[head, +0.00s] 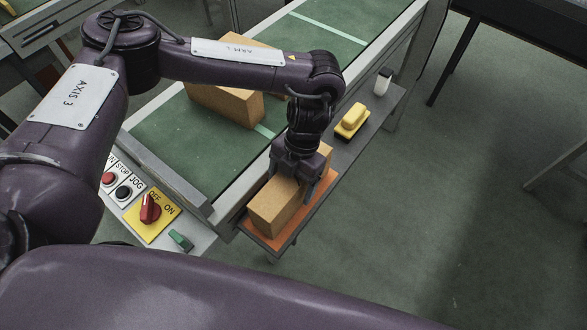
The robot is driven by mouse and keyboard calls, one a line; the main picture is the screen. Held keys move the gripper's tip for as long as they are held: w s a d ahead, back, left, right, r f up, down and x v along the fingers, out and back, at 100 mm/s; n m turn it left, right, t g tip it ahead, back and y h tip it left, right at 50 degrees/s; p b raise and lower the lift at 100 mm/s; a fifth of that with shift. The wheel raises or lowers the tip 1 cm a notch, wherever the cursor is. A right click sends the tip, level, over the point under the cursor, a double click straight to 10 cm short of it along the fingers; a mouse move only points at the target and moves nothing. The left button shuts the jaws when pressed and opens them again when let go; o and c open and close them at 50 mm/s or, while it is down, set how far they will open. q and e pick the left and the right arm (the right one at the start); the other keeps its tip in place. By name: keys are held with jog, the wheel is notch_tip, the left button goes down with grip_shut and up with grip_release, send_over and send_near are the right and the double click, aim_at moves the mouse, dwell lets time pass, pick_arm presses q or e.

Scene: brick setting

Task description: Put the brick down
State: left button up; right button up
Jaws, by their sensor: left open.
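A tan brick (274,211) rests lengthwise on an orange pad (263,239) at the near end of the narrow side shelf. My left gripper (297,178) points down over the far part of this brick. Its jaws are open, with a finger beside the brick on the right. My right gripper is out of the picture.
More tan bricks (228,103) are on the green conveyor belt (165,139), partly behind my left arm. A yellow object (351,119) and a white bottle (383,81) stand farther along the grey shelf. A control panel with a red switch (149,208) is at the left.

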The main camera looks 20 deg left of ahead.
pick_arm(q)
jog(key=v, duration=1.2)
jog(key=shift+b, duration=0.35)
jog(key=shift+f, duration=0.1)
